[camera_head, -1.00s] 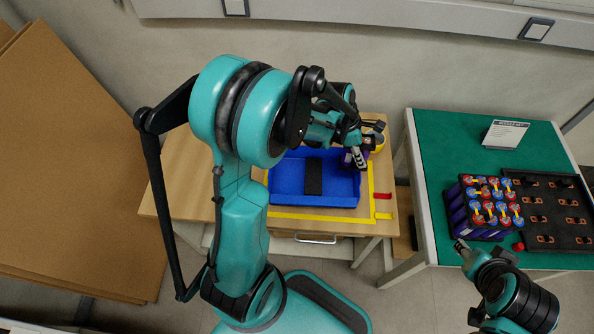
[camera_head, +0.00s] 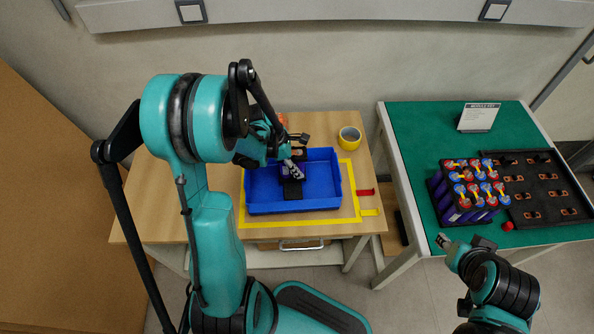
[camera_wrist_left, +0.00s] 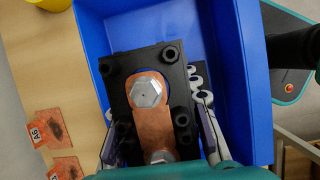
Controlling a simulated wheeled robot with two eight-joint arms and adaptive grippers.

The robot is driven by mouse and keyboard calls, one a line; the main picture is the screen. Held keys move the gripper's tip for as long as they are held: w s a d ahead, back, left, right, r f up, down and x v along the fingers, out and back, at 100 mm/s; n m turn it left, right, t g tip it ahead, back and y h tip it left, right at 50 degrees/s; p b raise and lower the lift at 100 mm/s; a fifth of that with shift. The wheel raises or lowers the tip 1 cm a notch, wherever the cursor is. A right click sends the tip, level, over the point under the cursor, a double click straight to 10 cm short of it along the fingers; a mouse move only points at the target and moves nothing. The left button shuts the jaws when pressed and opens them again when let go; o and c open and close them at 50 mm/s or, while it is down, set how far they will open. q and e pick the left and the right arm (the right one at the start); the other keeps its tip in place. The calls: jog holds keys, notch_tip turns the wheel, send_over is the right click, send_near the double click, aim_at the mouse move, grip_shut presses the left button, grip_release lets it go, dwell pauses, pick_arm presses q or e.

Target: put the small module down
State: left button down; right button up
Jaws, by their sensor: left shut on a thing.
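My left gripper (camera_head: 293,168) is over the blue bin (camera_head: 328,190) on the wooden table. In the left wrist view its fingers (camera_wrist_left: 158,140) stand on both sides of the small module, shut on it. The small module (camera_wrist_left: 148,118) has a black top plate with round posts and a copper bar held by silver bolts. It is inside the bin's outline, near one wall; whether its underside touches the bin floor is hidden.
A yellow tape roll (camera_head: 349,137) stands right of the bin. Yellow tape (camera_head: 300,220) borders the bin. The green table (camera_head: 415,140) holds a purple module block (camera_head: 468,193), a black tray (camera_head: 545,190) and a sign (camera_head: 478,117). Tagged copper-coloured pieces (camera_wrist_left: 48,128) lie beside the bin.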

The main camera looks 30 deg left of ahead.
pick_arm(q)
notch_tip(320, 180, down, 2)
jog(key=shift+f+b, duration=0.1)
jog(key=shift+b, duration=0.2)
jog(key=shift+r, duration=0.2)
jog(key=c, duration=1.5)
grip_release()
jog(key=shift+f, duration=0.2)
jog(key=shift+c, duration=0.2)
jog(key=o, duration=0.4)
jog(key=shift+o, duration=0.2)
jog(key=shift+r, duration=0.15)
